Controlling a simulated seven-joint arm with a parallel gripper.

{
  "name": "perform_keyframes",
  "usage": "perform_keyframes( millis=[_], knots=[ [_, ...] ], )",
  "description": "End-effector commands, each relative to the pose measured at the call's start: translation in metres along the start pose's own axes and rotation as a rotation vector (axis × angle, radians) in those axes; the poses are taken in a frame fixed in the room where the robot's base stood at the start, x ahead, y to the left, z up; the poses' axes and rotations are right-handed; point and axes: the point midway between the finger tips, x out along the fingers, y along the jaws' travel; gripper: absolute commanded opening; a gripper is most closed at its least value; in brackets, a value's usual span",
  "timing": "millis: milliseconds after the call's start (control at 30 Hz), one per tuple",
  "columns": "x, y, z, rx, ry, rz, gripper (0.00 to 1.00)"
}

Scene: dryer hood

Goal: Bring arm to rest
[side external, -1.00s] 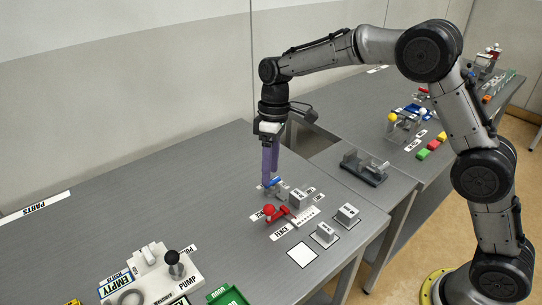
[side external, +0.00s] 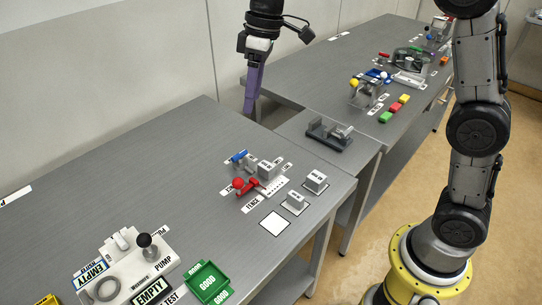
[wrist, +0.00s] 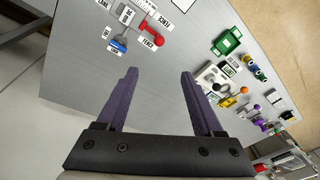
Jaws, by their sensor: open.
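My gripper (side external: 252,92) has purple fingers and hangs pointing down in the side view, above the back edge of the near grey table (side external: 120,165). In the wrist view my gripper (wrist: 158,72) shows its two fingers spread apart, with only bare table between them. It holds nothing and touches nothing that I can see. Most of my upper arm is cut off at the top of the side view.
A pump unit (side external: 130,260) and a green tray (side external: 207,283) are at front. A dark fixture (side external: 328,134) sits on the middle table.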

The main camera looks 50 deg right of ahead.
Motion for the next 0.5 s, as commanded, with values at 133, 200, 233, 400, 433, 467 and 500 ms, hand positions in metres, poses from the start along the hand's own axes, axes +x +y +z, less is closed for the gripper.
perform_keyframes(
  millis=[133, 200, 233, 400, 433, 467, 500],
  knots=[
    [-0.044, -0.015, 0.045, 0.036, 0.075, 0.062, 0.69],
    [-0.057, -0.023, 0.067, 0.060, 0.106, 0.088, 0.69],
    [-0.062, -0.026, 0.077, 0.071, 0.119, 0.099, 0.69],
    [-0.077, -0.044, 0.133, 0.145, 0.194, 0.164, 0.69],
    [-0.077, -0.048, 0.143, 0.161, 0.208, 0.175, 0.69],
    [-0.077, -0.051, 0.153, 0.175, 0.221, 0.186, 0.69],
    [-0.076, -0.055, 0.167, 0.198, 0.237, 0.200, 0.69]
  ],
)
